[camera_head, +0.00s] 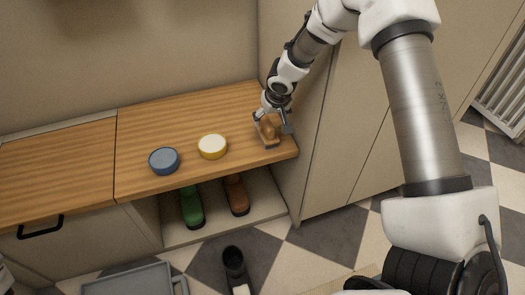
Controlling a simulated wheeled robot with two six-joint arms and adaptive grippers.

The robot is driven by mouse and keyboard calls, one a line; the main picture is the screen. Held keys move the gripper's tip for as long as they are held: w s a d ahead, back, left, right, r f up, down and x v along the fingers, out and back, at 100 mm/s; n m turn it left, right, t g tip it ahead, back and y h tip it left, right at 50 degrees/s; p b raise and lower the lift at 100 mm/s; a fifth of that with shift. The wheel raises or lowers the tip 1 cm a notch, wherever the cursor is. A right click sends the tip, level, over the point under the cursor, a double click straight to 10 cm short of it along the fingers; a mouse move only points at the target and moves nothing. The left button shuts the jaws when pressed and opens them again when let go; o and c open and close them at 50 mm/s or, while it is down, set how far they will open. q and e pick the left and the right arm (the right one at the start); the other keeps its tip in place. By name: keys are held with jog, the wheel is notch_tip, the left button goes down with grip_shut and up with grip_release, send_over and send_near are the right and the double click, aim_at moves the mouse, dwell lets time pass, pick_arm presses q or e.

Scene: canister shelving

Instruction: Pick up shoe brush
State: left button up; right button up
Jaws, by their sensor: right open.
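The shoe brush (268,129) is a small brown piece near the right front corner of the wooden top. It is partly covered by my right gripper (274,135). My right gripper reaches down over it from above, open, with its fingers about the brush. Whether the fingers touch the brush I cannot tell.
A dark shoe (235,268) and grey tray (130,284) lie lower down.

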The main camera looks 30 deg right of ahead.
aim_at(265, 128)
jog(key=shift+w, duration=0.25)
jog(key=shift+w+f, duration=0.15)
jog(key=shift+f, duration=0.25)
jog(key=x, duration=0.6)
jog(key=shift+w+a+f, duration=0.15)
jog(key=shift+w+f, duration=0.1)
jog(key=shift+r, duration=0.1)
jog(key=c, duration=1.4)
notch_tip(265, 128, up, 9)
jog(key=p, duration=0.4)
jog(key=shift+r, duration=0.15)
jog(key=shift+s+r, duration=0.1)
jog(key=shift+r, duration=0.3)
pick_arm(q)
notch_tip(265, 128, up, 3)
jog(key=shift+r, duration=0.15)
pick_arm(e)
jog(key=o, duration=0.3)
